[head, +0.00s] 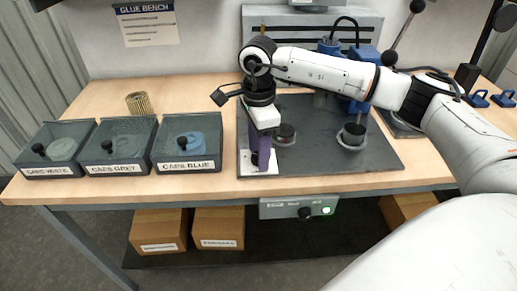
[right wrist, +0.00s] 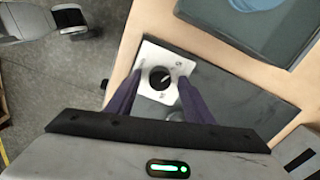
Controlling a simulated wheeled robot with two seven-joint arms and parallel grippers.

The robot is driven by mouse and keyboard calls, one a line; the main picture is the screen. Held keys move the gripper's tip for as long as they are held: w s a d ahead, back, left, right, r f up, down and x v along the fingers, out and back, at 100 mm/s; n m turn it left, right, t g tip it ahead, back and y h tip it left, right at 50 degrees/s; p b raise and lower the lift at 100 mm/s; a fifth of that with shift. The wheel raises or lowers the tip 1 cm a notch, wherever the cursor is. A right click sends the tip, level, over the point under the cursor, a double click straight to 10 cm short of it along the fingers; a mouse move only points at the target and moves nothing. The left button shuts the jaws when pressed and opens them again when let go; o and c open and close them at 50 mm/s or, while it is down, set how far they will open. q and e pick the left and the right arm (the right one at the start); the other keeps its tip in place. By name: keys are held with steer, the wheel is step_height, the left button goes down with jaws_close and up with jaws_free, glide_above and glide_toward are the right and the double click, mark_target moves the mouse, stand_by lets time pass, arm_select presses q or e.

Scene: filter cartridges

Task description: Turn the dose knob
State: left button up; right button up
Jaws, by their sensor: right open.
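The dose knob (right wrist: 160,78) is a round black knob with a light pointer line, on a white plate (right wrist: 150,60) with small marks around it. The plate also shows in the head view (head: 290,169) at the mat's front left corner. My right gripper (right wrist: 150,97) is open, its two purple fingers pointing down on either side of the knob; I cannot tell whether they touch it. In the head view the right gripper (head: 262,158) hides the knob. Part of what looks like my left arm shows at the wrist view's top left; its fingers are not clear.
A blue press (head: 359,75) stands on the dark mat (head: 350,172). A control box (head: 275,209) with a green light hangs under the bench edge.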

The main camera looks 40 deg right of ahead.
steer(key=c, duration=1)
steer(key=shift+c, duration=0.2)
steer(key=shift+m, duration=0.3)
steer(key=m, duration=0.3)
steer(key=shift+m, duration=0.4)
steer(key=m, duration=1)
steer(key=shift+r, duration=0.1)
steer(key=m, duration=0.3)
steer(key=shift+m+p, duration=0.3)
steer(key=shift+p, duration=0.05)
steer(key=m+p, duration=0.1)
steer(key=m, duration=0.5)
